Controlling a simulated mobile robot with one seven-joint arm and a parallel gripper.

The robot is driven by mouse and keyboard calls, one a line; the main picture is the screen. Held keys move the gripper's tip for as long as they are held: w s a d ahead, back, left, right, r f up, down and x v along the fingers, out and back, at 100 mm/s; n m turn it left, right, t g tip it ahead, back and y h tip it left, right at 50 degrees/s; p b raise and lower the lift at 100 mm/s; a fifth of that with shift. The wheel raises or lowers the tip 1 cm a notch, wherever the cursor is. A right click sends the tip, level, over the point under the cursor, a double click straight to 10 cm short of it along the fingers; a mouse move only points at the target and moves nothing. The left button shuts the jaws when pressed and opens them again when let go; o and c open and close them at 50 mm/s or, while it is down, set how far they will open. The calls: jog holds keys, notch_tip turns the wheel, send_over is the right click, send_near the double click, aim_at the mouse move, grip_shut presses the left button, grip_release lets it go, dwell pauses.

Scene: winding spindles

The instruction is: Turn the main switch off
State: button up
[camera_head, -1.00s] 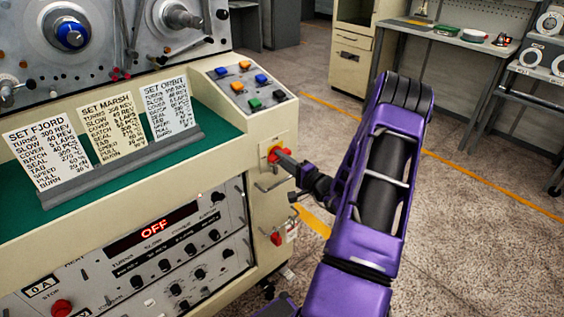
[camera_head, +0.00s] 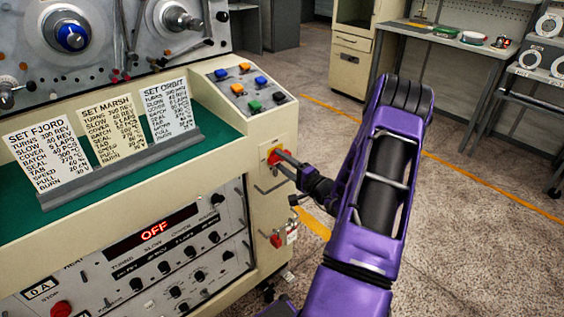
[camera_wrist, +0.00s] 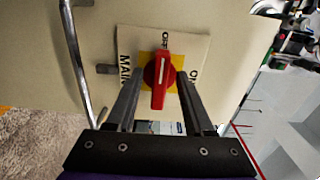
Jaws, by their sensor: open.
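The main switch is a red rotary handle on a yellow plate with a white label. It shows in the wrist view (camera_wrist: 160,82) and on the cream cabinet's side in the head view (camera_head: 276,155). In the wrist view the handle stands lengthwise up the picture, in line with small lettering above it. "MAIN" reads at the label's left; the other lettering is hard to read. My gripper (camera_wrist: 157,77) is open, with one finger on each side of the handle and gaps visible. It also shows at the switch in the head view (camera_head: 287,163).
A metal handle bar (camera_wrist: 82,60) is left of the switch in the wrist view. In the head view, a red display (camera_head: 154,230) reads "OFF". Coloured buttons (camera_head: 246,90) sit above the switch, and a red part (camera_head: 277,240) below. Floor right of my arm is clear.

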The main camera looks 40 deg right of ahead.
jog(key=s+d, duration=0.1)
jog(key=s, duration=1.6)
jog(key=shift+d, duration=0.2)
jog(key=shift+p, duration=0.3)
